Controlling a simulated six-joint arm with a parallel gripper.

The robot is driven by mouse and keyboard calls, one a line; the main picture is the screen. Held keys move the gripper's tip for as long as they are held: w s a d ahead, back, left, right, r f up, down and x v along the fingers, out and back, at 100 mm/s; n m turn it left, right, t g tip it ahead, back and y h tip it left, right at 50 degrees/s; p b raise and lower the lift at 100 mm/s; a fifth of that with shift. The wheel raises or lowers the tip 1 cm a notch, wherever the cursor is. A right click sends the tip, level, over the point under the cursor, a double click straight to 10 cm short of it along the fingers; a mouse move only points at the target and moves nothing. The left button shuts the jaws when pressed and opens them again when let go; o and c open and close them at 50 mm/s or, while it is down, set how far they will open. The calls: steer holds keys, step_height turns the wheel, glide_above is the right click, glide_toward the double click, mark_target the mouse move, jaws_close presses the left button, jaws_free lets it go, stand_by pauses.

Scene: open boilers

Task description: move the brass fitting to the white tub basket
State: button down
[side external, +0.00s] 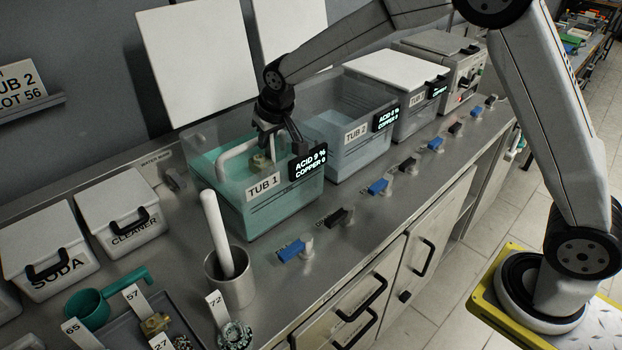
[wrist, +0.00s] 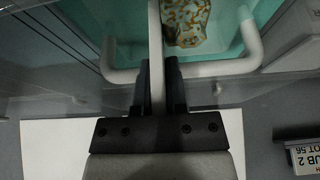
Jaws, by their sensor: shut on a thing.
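A white bar frame, seemingly the white tub basket (side external: 237,150), stands in the teal liquid of tub 1. Its white bars also show in the wrist view (wrist: 250,52). My gripper (side external: 268,132) is over tub 1; in the wrist view its fingers (wrist: 158,85) are shut on a white bar, seemingly the basket's handle. A brass-coloured, patchy piece (wrist: 187,22) lies inside the frame, just beyond my fingers; it shows small in the side view (side external: 262,162). Another brass fitting (side external: 155,323) lies on the grey tray by tag 57. I cannot tell which one the task names.
Tub 1's clear walls (side external: 262,212) surround the frame. Tub 2 (side external: 350,150) stands to its right, with a display between them. A steel mortar with white pestle (side external: 232,272) stands in front. White soda (side external: 45,245) and cleaner (side external: 120,210) boxes are at left.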

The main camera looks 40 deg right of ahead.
mark_target(268, 155)
steer(key=shift+f, duration=2.2)
steer(key=shift+f, duration=0.6)
steer(key=c, duration=0.7)
jaws_free()
steer(key=shift+f, duration=0.1)
steer(key=shift+o, duration=0.2)
steer(key=shift+s+r, duration=0.1)
steer(key=shift+r, duration=0.85)
steer(key=v, duration=1.1)
steer(key=shift+r, duration=0.2)
steer(key=shift+s+f, duration=0.1)
steer(key=shift+s, duration=0.1)
